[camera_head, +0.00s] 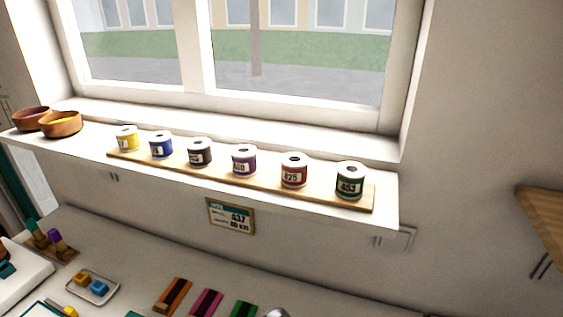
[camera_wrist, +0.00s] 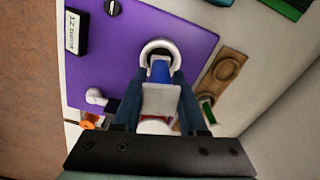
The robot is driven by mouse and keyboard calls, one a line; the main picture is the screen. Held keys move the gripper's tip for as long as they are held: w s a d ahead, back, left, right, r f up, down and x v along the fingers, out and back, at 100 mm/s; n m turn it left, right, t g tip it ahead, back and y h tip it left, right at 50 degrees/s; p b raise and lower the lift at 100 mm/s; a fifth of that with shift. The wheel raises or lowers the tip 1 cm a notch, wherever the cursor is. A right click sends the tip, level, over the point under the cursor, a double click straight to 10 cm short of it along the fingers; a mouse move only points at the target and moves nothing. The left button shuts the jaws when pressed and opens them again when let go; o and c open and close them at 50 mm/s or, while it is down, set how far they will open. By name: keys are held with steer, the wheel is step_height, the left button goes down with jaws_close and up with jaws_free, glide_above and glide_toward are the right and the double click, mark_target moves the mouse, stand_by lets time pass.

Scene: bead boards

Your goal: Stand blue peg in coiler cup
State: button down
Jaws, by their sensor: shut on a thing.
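In the wrist view, my gripper (camera_wrist: 160,88) is shut on a peg with a blue end (camera_wrist: 160,71) and a pale grey face nearer the camera. The blue end points at a round white ring-shaped cup (camera_wrist: 146,49) with a dark inside, which looks like the coiler cup. The blue end overlaps the cup's opening in this view. I cannot tell whether it is inside the cup or above it. The cup sits on a purple board (camera_wrist: 185,30). The head view does not clearly show the peg, the cup or my gripper.
The purple board carries a labelled block (camera_wrist: 76,32), a dark knob (camera_wrist: 113,7) and a white fitting (camera_wrist: 96,97). A wooden piece with round forms (camera_wrist: 226,70) lies beside it. In the head view, several thread spools (camera_head: 244,160) and bowls (camera_head: 61,124) stand on the windowsill.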

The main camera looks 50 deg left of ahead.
steer(key=shift+f+b, duration=0.3)
steer(key=shift+f, duration=0.2)
steer(key=shift+f, duration=0.25)
steer(key=shift+c, duration=1.9)
jaws_free()
steer(key=shift+r, duration=0.1)
step_height(320, 180, up, 7)
steer(key=p, duration=0.5)
steer(key=shift+p, duration=0.4)
